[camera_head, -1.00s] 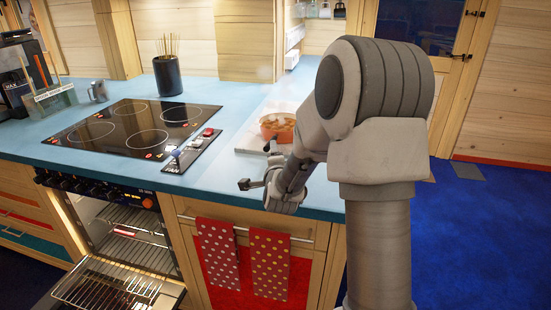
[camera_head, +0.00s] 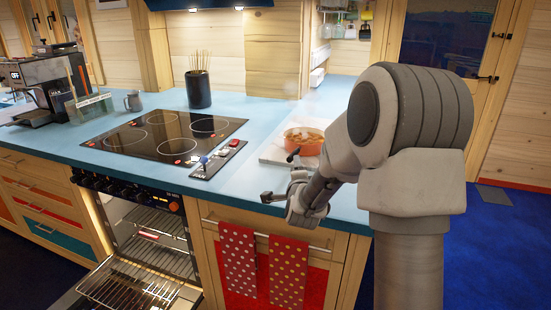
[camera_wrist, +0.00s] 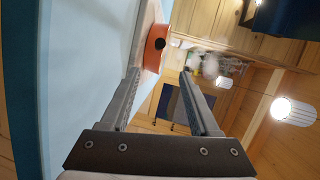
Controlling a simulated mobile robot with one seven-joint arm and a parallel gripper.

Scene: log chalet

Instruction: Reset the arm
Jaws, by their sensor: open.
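My gripper (camera_head: 281,177) is open and empty above the front edge of the blue counter, with its two dark fingers spread apart. In the wrist view my gripper (camera_wrist: 160,73) also shows parted fingers with nothing between the tips. An orange pot (camera_head: 303,148) with brownish contents stands on a pale board on the counter, behind my gripper. The pot (camera_wrist: 155,48) also shows in the wrist view, beyond the fingers and apart from them. My arm is bent, with its large grey joint at the right of the head view.
A black cooktop (camera_head: 165,137) lies left of the pot. The oven below is open, with a rack (camera_head: 130,290) pulled out. Two red dotted towels (camera_head: 288,272) hang below the counter edge. A utensil holder (camera_head: 198,90) and coffee machine (camera_head: 50,88) stand behind.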

